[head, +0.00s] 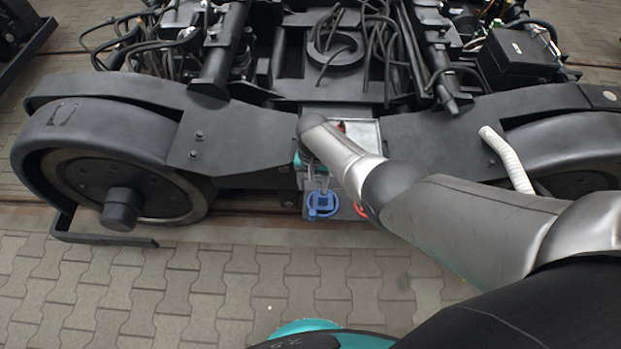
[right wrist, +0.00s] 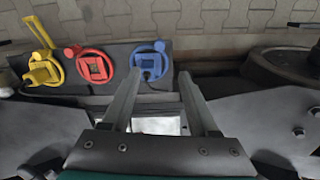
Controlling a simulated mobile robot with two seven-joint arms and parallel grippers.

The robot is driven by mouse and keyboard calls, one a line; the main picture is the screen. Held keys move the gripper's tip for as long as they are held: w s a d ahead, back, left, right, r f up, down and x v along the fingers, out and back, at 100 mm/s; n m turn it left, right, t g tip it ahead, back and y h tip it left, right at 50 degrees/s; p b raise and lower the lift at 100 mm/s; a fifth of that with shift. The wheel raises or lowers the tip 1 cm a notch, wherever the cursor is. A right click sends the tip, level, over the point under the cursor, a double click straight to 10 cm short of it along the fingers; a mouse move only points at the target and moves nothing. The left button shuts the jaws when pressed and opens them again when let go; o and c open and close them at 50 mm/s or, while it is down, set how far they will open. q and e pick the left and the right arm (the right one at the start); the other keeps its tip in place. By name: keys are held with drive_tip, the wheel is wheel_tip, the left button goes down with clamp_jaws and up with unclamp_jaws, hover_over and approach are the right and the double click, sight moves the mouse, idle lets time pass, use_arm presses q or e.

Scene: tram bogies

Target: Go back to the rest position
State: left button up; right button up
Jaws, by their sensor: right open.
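My right arm reaches in from the right in the head view, its gripper (head: 317,181) in front of the bogie's middle. In the right wrist view the gripper (right wrist: 158,80) has its two fingers spread with nothing held between them. A blue round handle-like part (head: 321,204) lies just beyond the fingertips; it also shows in the right wrist view (right wrist: 149,60). I cannot tell whether a finger touches it. A red one (right wrist: 95,66) and a yellow one (right wrist: 42,68) sit beside it on a dark panel (right wrist: 120,56). My left gripper is not in view.
The dark bogie frame (head: 245,140) spans the view, with a wheel (head: 120,185) at left and cables (head: 370,40) above. A light metal box (head: 368,133) sits behind my forearm. A white hose (head: 508,160) hangs at right. The paved floor (head: 200,295) in front is clear.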

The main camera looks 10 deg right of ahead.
idle(0.6)
drive_tip(key=s+d+f+n, duration=0.2)
drive_tip(key=s+f, duration=0.9)
drive_tip(key=s+d+f+n, duration=0.1)
drive_tip(key=s+f, duration=0.2)
drive_tip(key=s, duration=0.7)
drive_tip(key=s+d+f+n, duration=0.2)
drive_tip(key=s+f, duration=0.1)
drive_tip(key=s, duration=0.7)
drive_tip(key=s+d+f+n+t, duration=0.1)
drive_tip(key=s+d+f+n, duration=0.1)
drive_tip(key=s, duration=0.8)
drive_tip(key=shift+f, duration=0.5)
